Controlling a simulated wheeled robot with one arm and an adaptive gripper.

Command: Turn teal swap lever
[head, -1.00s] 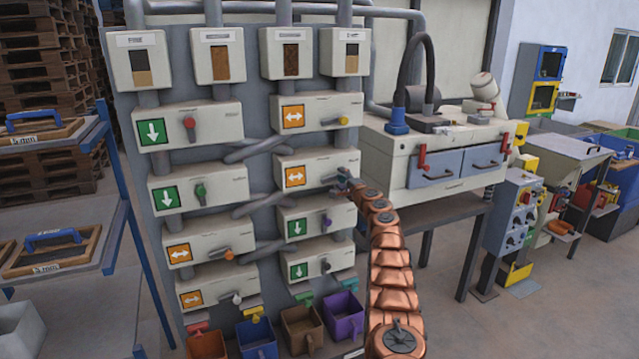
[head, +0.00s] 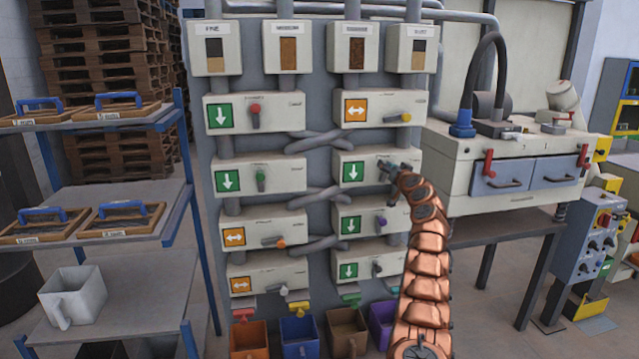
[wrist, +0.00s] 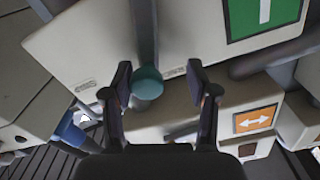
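The teal lever shows in the wrist view as a round teal knob (wrist: 147,84) at the end of a grey bar. My gripper (wrist: 160,78) is open, with one finger on each side of the knob. A gap shows on the right; the left finger is very close to the knob, and I cannot tell whether it touches. In the head view my gripper (head: 388,170) is at the second box down in the right column (head: 368,158) and hides most of the lever. That box shows a green sign (head: 353,172) with a white down arrow.
Neighbouring boxes carry a yellow lever (head: 405,117) above and a purple lever (head: 381,221) below, close to my gripper. Grey pipes run between the columns. A shelf rack (head: 110,200) stands left and a bench machine (head: 520,165) right. Open floor shows at the lower right.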

